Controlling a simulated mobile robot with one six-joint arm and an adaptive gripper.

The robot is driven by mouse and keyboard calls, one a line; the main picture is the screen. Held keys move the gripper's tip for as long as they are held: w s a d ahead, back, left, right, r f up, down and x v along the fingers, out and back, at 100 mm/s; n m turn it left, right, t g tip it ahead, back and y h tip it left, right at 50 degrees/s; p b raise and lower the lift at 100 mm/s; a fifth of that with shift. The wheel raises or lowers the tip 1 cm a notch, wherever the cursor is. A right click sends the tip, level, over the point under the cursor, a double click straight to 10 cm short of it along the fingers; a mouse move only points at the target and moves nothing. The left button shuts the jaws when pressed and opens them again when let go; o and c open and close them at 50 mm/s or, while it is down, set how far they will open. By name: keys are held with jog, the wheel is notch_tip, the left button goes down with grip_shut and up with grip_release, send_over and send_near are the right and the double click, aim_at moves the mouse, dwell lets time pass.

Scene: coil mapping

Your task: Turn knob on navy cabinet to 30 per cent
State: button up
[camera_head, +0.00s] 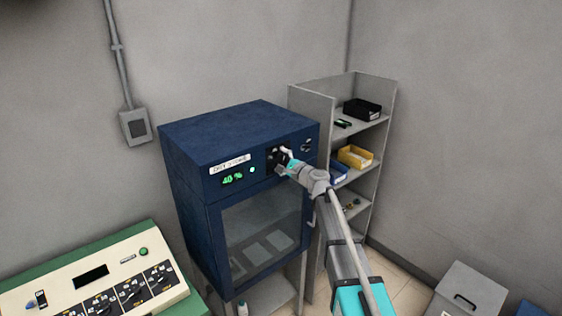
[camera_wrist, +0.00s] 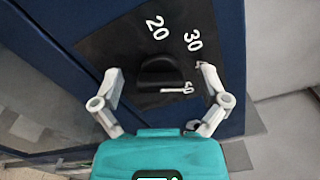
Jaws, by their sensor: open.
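The navy cabinet (camera_head: 190,178) stands in the middle of the head view, with a glazed door below its control panel. Its green display (camera_head: 233,178) appears to read 40 %. The black knob (camera_wrist: 157,70) sits on a dark dial plate (camera_wrist: 115,48) in the wrist view, with white 20 and 30 marks and another white mark beside the knob, partly hard to read. My gripper (camera_wrist: 159,76) is open, one finger to each side of the knob, with gaps visible; I cannot tell whether either touches. In the head view my gripper (camera_head: 286,157) is at the panel and mostly hides the knob.
A grey shelf unit (camera_head: 314,100) with black, yellow and blue bins stands right of the cabinet. A green and cream console (camera_head: 60,279) is at lower left. A grey lidded box (camera_head: 468,292) is at lower right. A second small control (camera_head: 306,145) is right of my gripper.

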jog(key=c, duration=1.2)
jog(key=shift+o, duration=0.2)
jog(key=shift+n, duration=0.3)
jog(key=n, duration=0.4)
jog(key=shift+f, duration=0.15)
jog(key=shift+n, duration=2.1)
